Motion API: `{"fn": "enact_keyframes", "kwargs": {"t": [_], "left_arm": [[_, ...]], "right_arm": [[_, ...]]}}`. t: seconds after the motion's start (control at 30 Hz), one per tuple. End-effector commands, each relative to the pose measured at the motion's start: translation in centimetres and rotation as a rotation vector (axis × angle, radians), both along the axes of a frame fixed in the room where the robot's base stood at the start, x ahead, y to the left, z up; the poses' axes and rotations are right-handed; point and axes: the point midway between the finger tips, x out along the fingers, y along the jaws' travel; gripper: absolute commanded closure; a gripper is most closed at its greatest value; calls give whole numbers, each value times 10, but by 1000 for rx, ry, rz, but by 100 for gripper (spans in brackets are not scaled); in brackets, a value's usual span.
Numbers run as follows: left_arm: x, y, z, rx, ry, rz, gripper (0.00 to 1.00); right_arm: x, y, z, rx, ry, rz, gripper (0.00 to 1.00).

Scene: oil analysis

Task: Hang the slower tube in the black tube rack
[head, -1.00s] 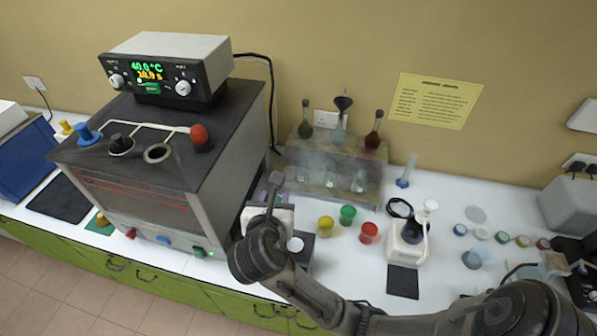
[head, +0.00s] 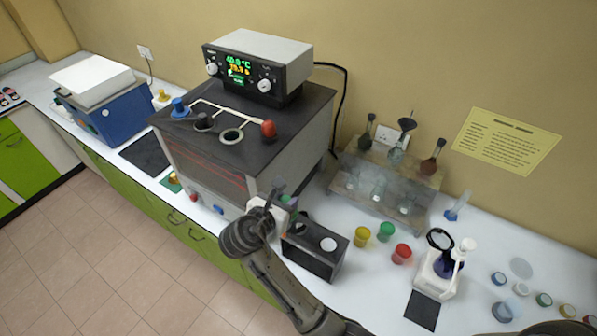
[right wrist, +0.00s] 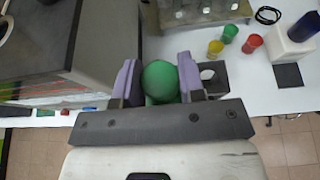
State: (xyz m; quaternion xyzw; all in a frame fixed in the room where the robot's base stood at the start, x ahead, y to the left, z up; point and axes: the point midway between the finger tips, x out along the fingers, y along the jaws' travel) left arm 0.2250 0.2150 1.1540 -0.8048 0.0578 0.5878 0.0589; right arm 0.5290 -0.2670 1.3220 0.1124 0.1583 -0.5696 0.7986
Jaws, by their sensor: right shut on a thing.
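My right gripper (head: 280,197) is shut on a green-topped tube (right wrist: 160,80). Its green top sits between the two purple-grey finger pads in the right wrist view, and the tube's lower part is mostly hidden. The green also shows in the head view (head: 291,203). The gripper is by the right front side of the heating bath and by the left end of the black tube rack (head: 312,263). The rack stands on the white bench; its top shows a dark hole at left and a white round spot at right. My left gripper is not in view.
The heating bath (head: 245,165) has a blue stopper (head: 180,107), a red one (head: 268,129) and an open ring on top. Yellow (head: 362,235), green (head: 386,231) and red (head: 402,253) cups stand right of the rack. A flask stand (head: 380,190) is behind.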

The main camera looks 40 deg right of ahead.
Motion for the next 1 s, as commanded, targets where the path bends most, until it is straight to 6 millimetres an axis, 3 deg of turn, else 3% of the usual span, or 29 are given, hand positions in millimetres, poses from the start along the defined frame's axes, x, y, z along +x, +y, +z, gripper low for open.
{"fn": "enact_keyframes", "kwargs": {"t": [0.03,0.3,0.53,1.0], "left_arm": [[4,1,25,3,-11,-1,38],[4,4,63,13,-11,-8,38],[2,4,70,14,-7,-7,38],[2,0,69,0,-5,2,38]], "right_arm": [[9,-13,10,-2,7,-51,100],[30,-62,-8,0,2,-246,100],[33,-76,-20,2,0,-302,100],[33,-77,-56,2,0,-305,100]]}}
